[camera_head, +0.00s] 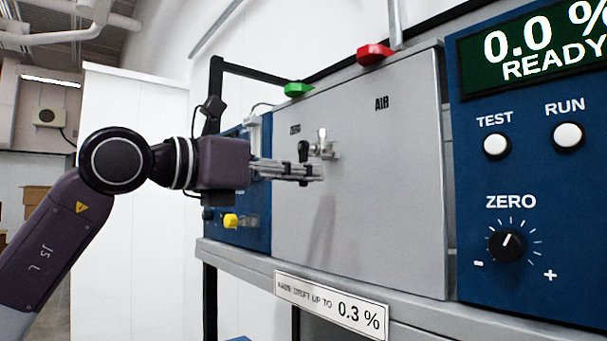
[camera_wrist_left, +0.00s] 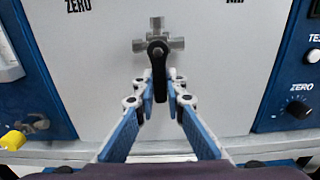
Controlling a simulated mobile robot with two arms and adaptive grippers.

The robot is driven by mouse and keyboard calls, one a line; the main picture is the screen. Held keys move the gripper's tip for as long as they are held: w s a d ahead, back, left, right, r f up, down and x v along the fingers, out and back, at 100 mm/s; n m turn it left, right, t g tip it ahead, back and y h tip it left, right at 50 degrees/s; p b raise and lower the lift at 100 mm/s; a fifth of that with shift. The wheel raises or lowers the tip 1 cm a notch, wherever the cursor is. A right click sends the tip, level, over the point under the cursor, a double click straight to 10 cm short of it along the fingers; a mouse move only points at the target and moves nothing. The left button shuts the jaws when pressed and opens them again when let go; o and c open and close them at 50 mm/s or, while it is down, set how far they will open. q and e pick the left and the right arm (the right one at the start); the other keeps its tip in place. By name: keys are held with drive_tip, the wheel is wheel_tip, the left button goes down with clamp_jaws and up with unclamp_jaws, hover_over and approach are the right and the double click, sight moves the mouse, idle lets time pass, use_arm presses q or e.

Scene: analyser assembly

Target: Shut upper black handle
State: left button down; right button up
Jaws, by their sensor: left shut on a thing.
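The black handle (camera_head: 303,150) sits on a silver valve fitting (camera_head: 325,146) on the front of the grey panel, below the ZERO label. In the left wrist view the handle (camera_wrist_left: 159,72) hangs down from the pivot of the fitting (camera_wrist_left: 157,30). My left gripper (camera_head: 316,172) reaches in from the left. In the left wrist view its fingertips (camera_wrist_left: 160,92) stand on both sides of the handle's lower part, shut on it. The fingertips hide part of the handle in the head view. No other black handle shows, and my right gripper is out of view.
A blue unit (camera_head: 540,190) with buttons, ZERO dial and READY display stands at right. A yellow knob (camera_head: 231,221) sits low at left. A shelf edge (camera_head: 420,312) runs below.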

use_arm(q)
drive_tip(key=c, duration=2)
unclamp_jaws()
drive_tip(key=shift+o, duration=0.2)
drive_tip(key=v, duration=1.2)
